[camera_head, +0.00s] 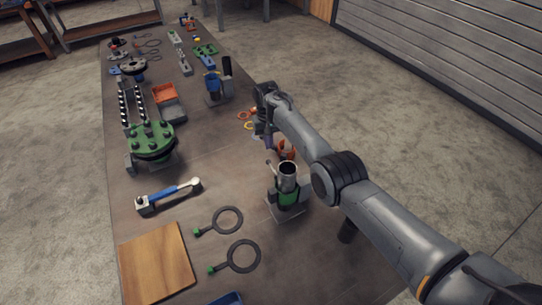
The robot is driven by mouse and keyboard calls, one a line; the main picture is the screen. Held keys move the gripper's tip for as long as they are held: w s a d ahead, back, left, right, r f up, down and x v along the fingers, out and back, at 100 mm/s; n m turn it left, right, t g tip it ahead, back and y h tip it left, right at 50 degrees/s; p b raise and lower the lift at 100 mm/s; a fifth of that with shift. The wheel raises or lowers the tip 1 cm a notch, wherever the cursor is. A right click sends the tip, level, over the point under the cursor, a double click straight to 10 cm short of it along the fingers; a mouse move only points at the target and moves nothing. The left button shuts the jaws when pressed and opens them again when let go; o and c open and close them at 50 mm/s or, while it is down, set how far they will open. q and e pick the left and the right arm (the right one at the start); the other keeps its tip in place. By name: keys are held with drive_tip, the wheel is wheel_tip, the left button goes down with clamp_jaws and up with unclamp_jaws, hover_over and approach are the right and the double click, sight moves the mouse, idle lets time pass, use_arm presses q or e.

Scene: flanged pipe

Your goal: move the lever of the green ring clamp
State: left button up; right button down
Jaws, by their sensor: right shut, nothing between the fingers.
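The green ring clamp (289,198) sits around a grey upright pipe (288,172) on a small stand on the table. A thin lever with a pale knob (270,164) rises at the left of the pipe; I cannot tell for sure that it belongs to the clamp. My right gripper (268,141) points down beyond the clamp, apart from it and from the lever. It is shut and empty; its fingertips are small and dark here. My left gripper is not in view.
Two dark rings with green-tipped handles (240,257) lie left of the clamp stand, near a wooden board (157,263). Coloured rings (246,120) and an orange-white object (286,148) lie near my right gripper.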

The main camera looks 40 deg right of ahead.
wheel_tip(320, 180, up, 7)
drive_tip(key=shift+w+d+r, duration=0.15)
drive_tip(key=shift+w, duration=0.2)
drive_tip(key=shift+s+r, duration=0.1)
idle(0.4)
